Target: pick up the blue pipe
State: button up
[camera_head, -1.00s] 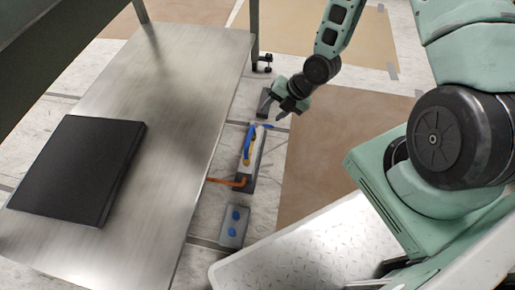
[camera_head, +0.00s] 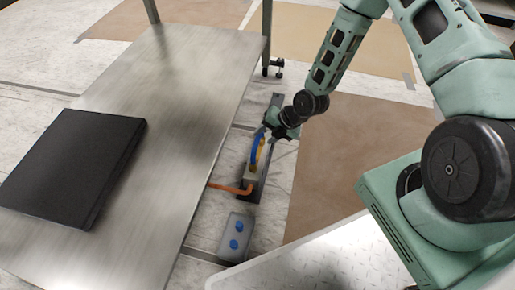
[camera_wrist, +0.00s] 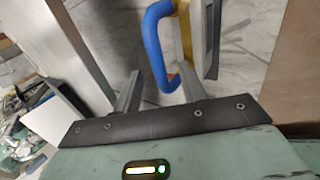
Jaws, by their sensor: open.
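The blue pipe (camera_head: 256,150) is a curved handle-like tube on a device with a yellow part, low on the floor beside the metal table. In the wrist view the blue pipe (camera_wrist: 154,45) is a thick bent tube that runs down between my two fingers, its lower end near the right finger. My gripper (camera_head: 264,134) is at the top of the pipe in the head view. In the wrist view my gripper (camera_wrist: 158,84) is open, its fingers apart on either side of the pipe. Whether a finger touches the pipe I cannot tell.
The metal table (camera_head: 180,130) stands just left, with a black flat box (camera_head: 75,165) on it. An orange pipe (camera_head: 232,188) sticks out toward the table. A grey box with blue knobs (camera_head: 236,238) lies nearer. Brown floor sheet (camera_head: 350,150) is clear at right.

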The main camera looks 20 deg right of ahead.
aim_at(259, 139)
jog(key=shift+b+x, duration=1.95)
jog(key=shift+x, duration=0.7)
jog(key=shift+a+r, duration=0.1)
jog(key=shift+a, duration=0.05)
grip_shut()
